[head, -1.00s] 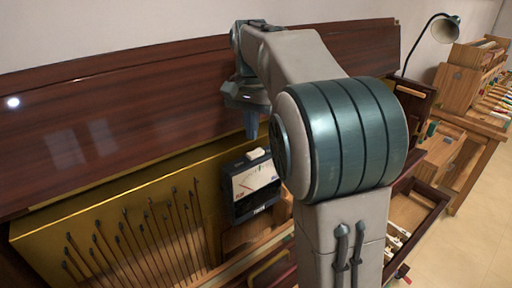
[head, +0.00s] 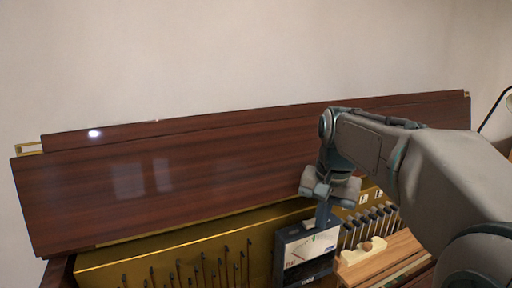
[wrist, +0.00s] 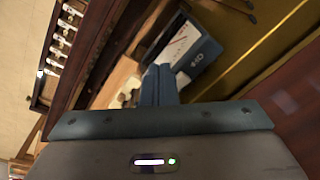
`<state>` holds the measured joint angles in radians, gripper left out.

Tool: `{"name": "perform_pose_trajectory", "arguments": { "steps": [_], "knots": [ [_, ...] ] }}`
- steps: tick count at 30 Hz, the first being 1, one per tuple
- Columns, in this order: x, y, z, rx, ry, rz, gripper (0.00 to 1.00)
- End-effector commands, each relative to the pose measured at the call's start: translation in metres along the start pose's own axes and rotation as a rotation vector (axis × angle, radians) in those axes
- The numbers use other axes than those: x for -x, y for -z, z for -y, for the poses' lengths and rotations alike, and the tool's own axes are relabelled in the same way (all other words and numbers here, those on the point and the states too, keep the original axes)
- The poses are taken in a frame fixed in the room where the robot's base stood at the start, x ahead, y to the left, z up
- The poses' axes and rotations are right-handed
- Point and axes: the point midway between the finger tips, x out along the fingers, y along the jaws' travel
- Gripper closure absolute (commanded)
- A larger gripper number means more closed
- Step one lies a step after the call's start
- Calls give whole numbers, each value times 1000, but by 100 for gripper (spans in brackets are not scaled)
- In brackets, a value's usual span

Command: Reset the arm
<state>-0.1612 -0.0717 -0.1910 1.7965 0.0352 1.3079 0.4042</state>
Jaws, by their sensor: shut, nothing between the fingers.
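My arm runs in from the right in the head view. My gripper (head: 323,214) points down over the top edge of a dark box with a white dial face (head: 308,246). In the wrist view my two blue-grey fingers (wrist: 160,78) are together with nothing between them. The dial box (wrist: 192,48) shows just beyond the fingertips there; I cannot tell whether they touch it. The opened piano has a dark red-brown lid panel (head: 220,180) behind the arm and a gold-coloured frame (head: 170,264) below it.
Several dark thin rods (head: 225,262) rise in front of the gold frame. A row of hammers (head: 372,222) and a wooden block (head: 362,253) lie right of the box. A lamp arm (head: 494,110) stands at the far right. The space above the lid is clear.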

Motion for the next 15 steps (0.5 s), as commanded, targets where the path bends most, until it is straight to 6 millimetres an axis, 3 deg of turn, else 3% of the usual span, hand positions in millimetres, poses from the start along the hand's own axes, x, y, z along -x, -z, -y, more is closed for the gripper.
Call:
{"name": "perform_pose_trajectory", "arguments": {
  "steps": [9,15],
  "knots": [
    [-35,-87,-38,249,36,-124,100],
    [-65,-130,-58,383,19,-197,100]
  ]
}}
